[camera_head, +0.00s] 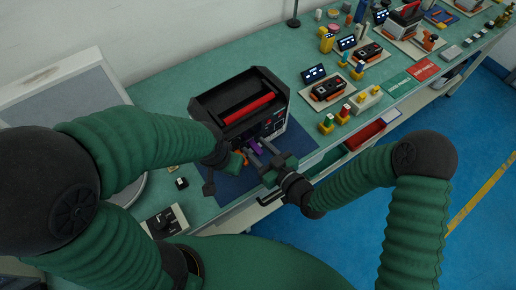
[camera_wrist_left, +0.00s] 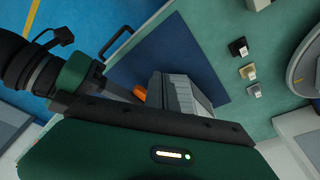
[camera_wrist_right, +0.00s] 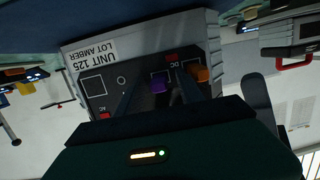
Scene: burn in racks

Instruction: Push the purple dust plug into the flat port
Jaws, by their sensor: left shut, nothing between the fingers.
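The unit (camera_head: 280,118) is a dark box with a red handle, standing on a blue mat. Its dark front panel (camera_wrist_right: 105,70), reading "UNIT 125 LOT AMBER", faces my right wrist camera. The purple dust plug (camera_wrist_right: 160,84) shows before the panel beside an orange plug (camera_wrist_right: 200,73); it also shows in the head view (camera_head: 257,146). I cannot tell how deep it sits. My right gripper (camera_head: 262,151) is at the panel by the purple plug; its fingers are partly hidden, so its grip is unclear. My left gripper (camera_head: 243,160) is shut and empty, low beside the unit's front.
The blue mat (camera_head: 222,188) lies near the green bench's front edge. Further right are black and orange devices (camera_head: 327,88), yellow-based parts and red and green cards (camera_head: 424,69). A red bin (camera_head: 365,134) sits below the edge.

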